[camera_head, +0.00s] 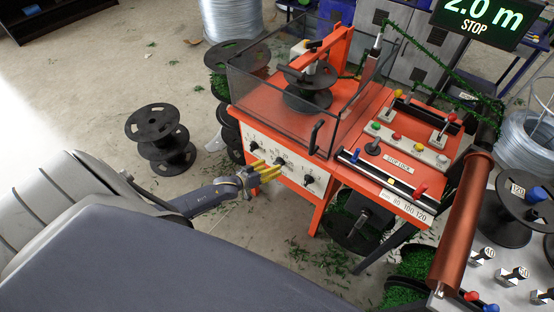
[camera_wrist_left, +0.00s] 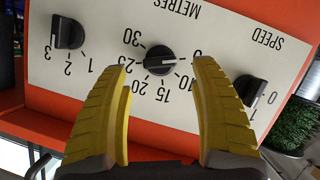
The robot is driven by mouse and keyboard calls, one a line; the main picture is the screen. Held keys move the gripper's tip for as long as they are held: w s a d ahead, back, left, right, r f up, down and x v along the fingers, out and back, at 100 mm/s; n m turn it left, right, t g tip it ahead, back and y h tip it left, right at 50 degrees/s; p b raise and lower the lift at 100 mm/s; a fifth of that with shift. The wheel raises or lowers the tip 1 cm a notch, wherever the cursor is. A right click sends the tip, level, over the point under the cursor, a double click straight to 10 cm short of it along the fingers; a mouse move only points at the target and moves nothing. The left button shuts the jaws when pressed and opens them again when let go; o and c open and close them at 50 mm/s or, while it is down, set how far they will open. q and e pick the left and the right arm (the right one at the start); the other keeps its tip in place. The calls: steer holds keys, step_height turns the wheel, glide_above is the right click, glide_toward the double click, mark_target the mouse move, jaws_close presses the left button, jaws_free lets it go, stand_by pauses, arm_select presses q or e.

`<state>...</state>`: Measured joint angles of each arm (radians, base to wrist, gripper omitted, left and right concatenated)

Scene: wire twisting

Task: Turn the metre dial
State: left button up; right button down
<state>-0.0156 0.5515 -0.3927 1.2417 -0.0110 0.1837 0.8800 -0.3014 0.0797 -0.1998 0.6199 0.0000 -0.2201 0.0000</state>
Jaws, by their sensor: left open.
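The metre dial (camera_wrist_left: 160,60) is a round black knob in the middle of a white panel, under the upside-down word METRES and ringed by numbers up to 30. In the head view the metre dial (camera_head: 280,162) sits on the front of the orange machine, partly behind the fingers. My left gripper (camera_head: 266,171) has yellow fingers and reaches the panel from the left. In the left wrist view my left gripper (camera_wrist_left: 162,75) is open, with its fingertips on either side of the dial; I cannot tell whether they touch it. My right gripper is not in view.
The SPEED knob (camera_wrist_left: 250,90) is close to the right finger in the wrist view, and another knob (camera_wrist_left: 68,32) is at the left. A glass-walled box (camera_head: 300,85) tops the machine. A display (camera_head: 480,18) reads 2.0 m STOP. Black reels (camera_head: 160,140) stand on the floor.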

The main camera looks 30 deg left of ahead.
mark_target(277, 163)
arm_select(q)
steer(key=shift+x, duration=2.3)
steer(key=c, duration=1.3)
